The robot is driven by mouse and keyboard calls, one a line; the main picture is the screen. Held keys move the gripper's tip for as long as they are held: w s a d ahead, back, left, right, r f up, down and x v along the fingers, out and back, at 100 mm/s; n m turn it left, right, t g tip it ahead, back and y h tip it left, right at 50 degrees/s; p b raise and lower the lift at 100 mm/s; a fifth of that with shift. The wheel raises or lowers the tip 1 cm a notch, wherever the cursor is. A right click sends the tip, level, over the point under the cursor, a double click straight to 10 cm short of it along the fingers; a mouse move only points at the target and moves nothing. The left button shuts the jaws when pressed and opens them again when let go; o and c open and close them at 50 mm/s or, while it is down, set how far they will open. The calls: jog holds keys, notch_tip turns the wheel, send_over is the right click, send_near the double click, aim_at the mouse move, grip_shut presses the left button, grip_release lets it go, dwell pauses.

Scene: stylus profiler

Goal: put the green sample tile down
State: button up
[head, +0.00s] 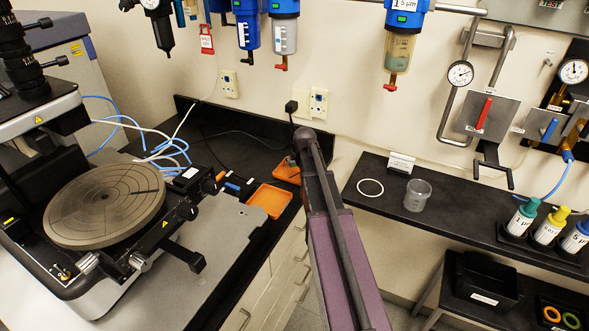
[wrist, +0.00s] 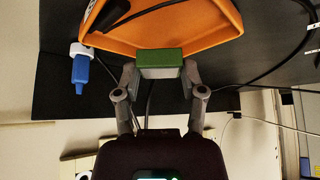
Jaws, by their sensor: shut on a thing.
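The green sample tile (wrist: 160,58) shows in the wrist view as a green block between the two grey fingers of my gripper (wrist: 160,72). My gripper is shut on it. The tile overlaps the near edge of an orange tray (wrist: 205,42) in that view; I cannot tell whether it touches the tray. In the head view my arm hides the gripper and the tile. There, one orange tray (head: 287,173) lies partly behind the end of my arm, and another orange tray (head: 268,201) lies nearer on the black bench.
A dark cable or tool (wrist: 150,12) crosses the orange tray in the wrist view. A blue and white plug (wrist: 81,68) is at left. The profiler's round stage (head: 105,205) stands left in the head view. A beaker (head: 418,195) stands on the right shelf.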

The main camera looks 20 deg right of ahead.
aim_at(294, 166)
jog(key=shift+f+b, duration=1.45)
jog(key=shift+f, duration=0.25)
jog(key=shift+f, duration=0.15)
jog(key=o, duration=1)
jog(key=shift+p+v, duration=0.7)
jog(key=shift+v, duration=0.2)
jog(key=p+v, duration=0.8)
jog(key=v, duration=0.2)
jog(key=shift+s+r+p, duration=0.1)
jog(key=shift+r+p, duration=0.15)
jog(key=shift+p, duration=0.15)
jog(key=shift+s, duration=0.1)
